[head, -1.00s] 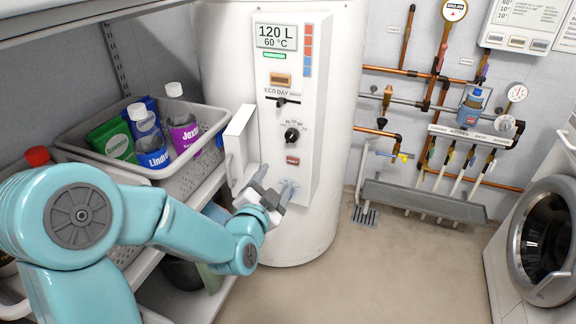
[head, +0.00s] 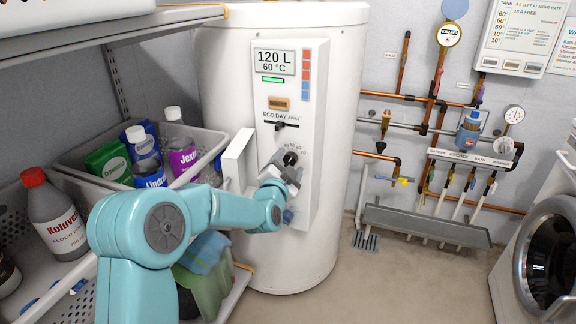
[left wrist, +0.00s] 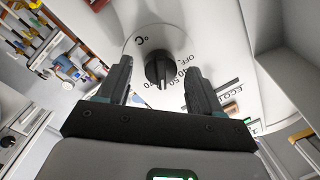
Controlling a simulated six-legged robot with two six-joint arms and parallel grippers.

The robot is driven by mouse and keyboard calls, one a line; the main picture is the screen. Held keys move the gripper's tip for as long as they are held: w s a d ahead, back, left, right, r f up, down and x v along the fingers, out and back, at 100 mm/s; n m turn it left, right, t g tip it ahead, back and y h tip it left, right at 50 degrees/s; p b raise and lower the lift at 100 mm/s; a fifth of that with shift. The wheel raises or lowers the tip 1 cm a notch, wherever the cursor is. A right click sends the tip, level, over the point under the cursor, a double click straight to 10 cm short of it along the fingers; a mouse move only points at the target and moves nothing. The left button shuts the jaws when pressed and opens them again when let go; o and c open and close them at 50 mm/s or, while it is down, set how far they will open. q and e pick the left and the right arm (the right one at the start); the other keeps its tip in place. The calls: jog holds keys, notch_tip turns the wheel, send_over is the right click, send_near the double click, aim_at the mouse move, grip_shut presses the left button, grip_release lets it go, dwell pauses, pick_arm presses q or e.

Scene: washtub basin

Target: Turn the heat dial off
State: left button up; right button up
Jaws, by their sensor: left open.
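The heat dial (head: 290,158) is a black round knob on the white control panel of the water heater (head: 215,90). The dial also shows in the left wrist view (left wrist: 159,68), with a temperature scale and the word OFF printed beside it. My left gripper (head: 284,168) is at the panel just below the dial, in front of it. In the left wrist view my left gripper (left wrist: 160,85) is open, with one finger on each side of the dial. I cannot tell whether the fingers touch it. My right gripper is not in view.
A white box-like panel door (head: 237,157) sticks out left of the controls. A shelf with a grey basket (head: 205,142) of bottles and a red-capped bottle (head: 55,215) stands left. Pipes and a washing machine (head: 545,255) are at the right. The floor between is clear.

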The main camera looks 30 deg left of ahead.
pick_arm(q)
jog(key=shift+w, duration=0.2)
jog(key=c, duration=1.1)
jog(key=shift+o, duration=0.2)
